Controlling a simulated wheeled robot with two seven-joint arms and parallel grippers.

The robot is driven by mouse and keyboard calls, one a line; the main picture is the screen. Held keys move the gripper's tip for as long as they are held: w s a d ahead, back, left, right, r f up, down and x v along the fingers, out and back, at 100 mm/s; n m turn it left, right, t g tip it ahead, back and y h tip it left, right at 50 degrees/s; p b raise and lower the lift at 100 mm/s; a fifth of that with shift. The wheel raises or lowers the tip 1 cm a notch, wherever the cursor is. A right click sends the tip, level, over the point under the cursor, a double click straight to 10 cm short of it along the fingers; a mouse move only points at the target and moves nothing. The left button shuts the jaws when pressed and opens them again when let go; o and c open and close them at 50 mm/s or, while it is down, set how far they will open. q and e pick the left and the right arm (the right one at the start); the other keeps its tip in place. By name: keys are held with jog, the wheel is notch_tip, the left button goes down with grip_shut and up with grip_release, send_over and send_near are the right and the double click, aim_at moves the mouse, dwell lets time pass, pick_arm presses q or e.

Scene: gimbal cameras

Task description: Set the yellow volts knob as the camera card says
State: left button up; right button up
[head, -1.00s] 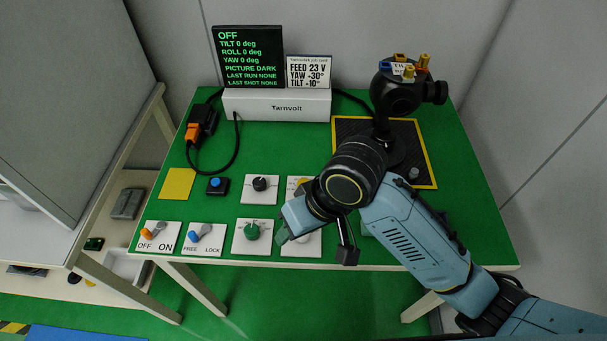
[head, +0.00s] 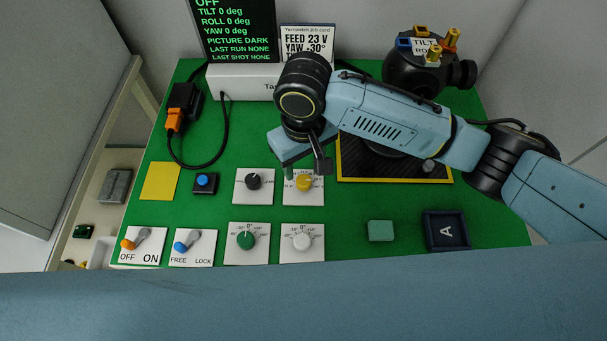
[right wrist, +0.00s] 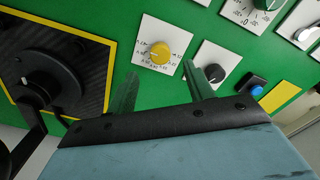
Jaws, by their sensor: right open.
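The yellow volts knob (head: 304,182) sits on a white dial plate (head: 290,198) in the upper knob row. The right wrist view also shows the yellow knob (right wrist: 160,53); its exact setting is too small to read. The card (head: 307,42) stands at the back and reads FEED 23 V. My right gripper (head: 305,167) is open and empty, its fingers at the far side of the yellow knob. In the right wrist view the fingers (right wrist: 165,88) are spread, with the knob beyond them, not visibly touched. My left gripper is not in view.
A black knob (head: 253,181) is left of the yellow one; green (head: 246,241) and white (head: 302,242) knobs are in front. Switches (head: 142,245) stand front left. The display (head: 236,30) reads OFF and PICTURE DARK. The gimbal (head: 425,65) stands back right.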

aim_at(304, 180)
notch_tip(304, 180, down, 6)
jog(key=shift+f+b, duration=0.2)
jog(key=shift+b, duration=0.4)
jog(key=shift+r, duration=0.1)
jog(key=c, duration=1)
